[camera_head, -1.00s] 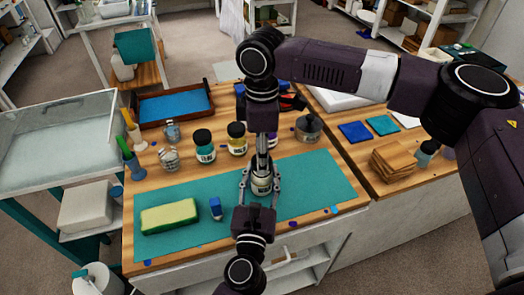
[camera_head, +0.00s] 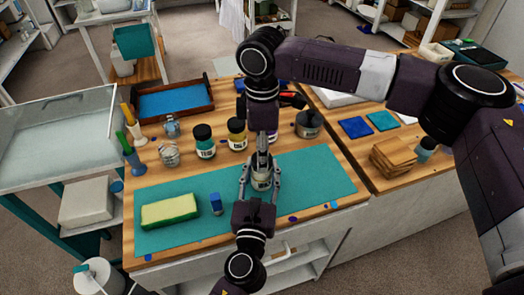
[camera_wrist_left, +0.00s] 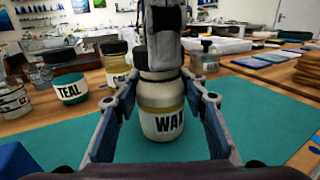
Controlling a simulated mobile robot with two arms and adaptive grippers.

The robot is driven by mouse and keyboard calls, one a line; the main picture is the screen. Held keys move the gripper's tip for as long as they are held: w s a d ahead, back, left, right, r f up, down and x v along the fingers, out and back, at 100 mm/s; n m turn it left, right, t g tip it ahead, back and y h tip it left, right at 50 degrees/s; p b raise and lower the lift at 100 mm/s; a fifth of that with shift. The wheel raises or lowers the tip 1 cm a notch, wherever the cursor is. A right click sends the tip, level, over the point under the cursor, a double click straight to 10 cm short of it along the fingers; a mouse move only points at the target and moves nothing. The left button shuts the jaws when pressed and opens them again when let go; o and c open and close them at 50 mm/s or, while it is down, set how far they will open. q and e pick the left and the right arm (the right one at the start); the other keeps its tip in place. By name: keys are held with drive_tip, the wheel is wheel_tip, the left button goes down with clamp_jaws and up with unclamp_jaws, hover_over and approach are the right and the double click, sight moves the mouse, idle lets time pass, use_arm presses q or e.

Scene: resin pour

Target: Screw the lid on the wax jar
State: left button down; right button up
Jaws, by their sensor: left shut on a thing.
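The wax jar (camera_wrist_left: 161,124), with a cream body and a "WAX" label, stands upright on the teal mat (camera_head: 315,172). It also shows in the head view (camera_head: 261,184). My left gripper (camera_head: 260,178) is shut on it from the near side, one finger on each side of the jar. The dark lid (camera_wrist_left: 140,60) sits at the top of the jar in the left wrist view. My right gripper (camera_head: 263,148) points straight down over it, with a grey finger in front of the lid. Its other finger is hidden, so its grip is unclear.
A teal jar (camera_head: 204,146) and a yellow-labelled jar (camera_head: 237,138) stand behind the mat. A green-yellow sponge (camera_head: 169,211) and a small blue object (camera_head: 216,204) lie on its left. A grey lidded pot (camera_head: 308,125) stands behind right. The mat's right part is clear.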

drive_tip(key=shift+f, duration=0.2)
drive_tip(key=m, duration=0.5)
drive_tip(key=shift+m, duration=0.3)
drive_tip(key=m, duration=1.5)
drive_tip(key=shift+a, duration=0.1)
drive_tip(key=m, duration=1)
drive_tip(key=shift+m, duration=0.4)
drive_tip(key=m, duration=0.9)
drive_tip(key=shift+m, duration=0.3)
